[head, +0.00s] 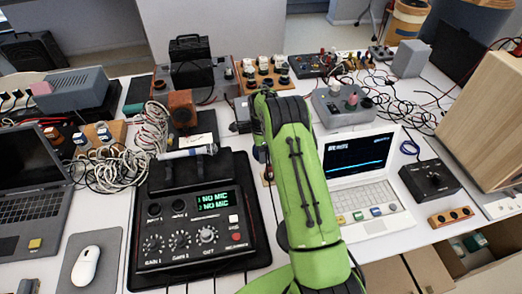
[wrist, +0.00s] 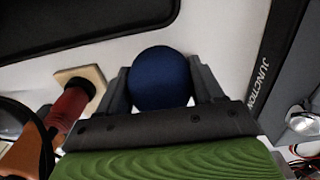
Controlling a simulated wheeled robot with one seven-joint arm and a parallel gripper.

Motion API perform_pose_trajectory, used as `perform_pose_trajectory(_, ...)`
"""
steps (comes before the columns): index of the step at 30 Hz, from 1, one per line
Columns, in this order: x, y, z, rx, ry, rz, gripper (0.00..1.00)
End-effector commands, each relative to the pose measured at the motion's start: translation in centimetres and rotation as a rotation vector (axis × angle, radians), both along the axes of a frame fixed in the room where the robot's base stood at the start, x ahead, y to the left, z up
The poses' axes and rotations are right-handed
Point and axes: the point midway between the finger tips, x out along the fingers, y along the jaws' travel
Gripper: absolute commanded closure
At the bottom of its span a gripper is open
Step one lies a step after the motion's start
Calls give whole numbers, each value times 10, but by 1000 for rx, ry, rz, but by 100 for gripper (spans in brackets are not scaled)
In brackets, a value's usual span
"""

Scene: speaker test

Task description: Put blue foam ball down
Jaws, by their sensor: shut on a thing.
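The blue foam ball (wrist: 160,78) is a dark blue round thing in the wrist view. My gripper (wrist: 159,90) is shut on it, with one dark finger on each side. Behind the ball is a white table surface; I cannot tell whether the ball touches it or hangs above it. In the head view my green arm reaches over the middle of the table (head: 105,212) and hides most of the gripper and ball.
In the wrist view a red-handled thing on a light square plate (wrist: 80,82) stands left of the ball, and a dark box marked JUNCTION (wrist: 277,65) lies right. In the head view a black mixer (head: 195,225) and a white laptop (head: 362,165) flank my arm. Cables clutter both sides.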

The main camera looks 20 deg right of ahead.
Motion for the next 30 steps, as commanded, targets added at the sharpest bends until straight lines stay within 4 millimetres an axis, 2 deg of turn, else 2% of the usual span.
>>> perform_pose_trajectory(5, 0, 0, -4, 0, 1, 0, 62)
perform_pose_trajectory(6, 0, 0, -3, 0, 0, 0, 27)
perform_pose_trajectory(10, 0, 0, -3, 0, 1, 0, 8)
perform_pose_trajectory(17, 0, 0, -3, 0, 1, 0, 8)
perform_pose_trajectory(20, 0, 0, 4, 0, 0, 0, 8)
perform_pose_trajectory(23, 1, 0, 23, 0, -4, 0, 8)
perform_pose_trajectory(30, 1, 0, 89, 0, -4, 0, 8)
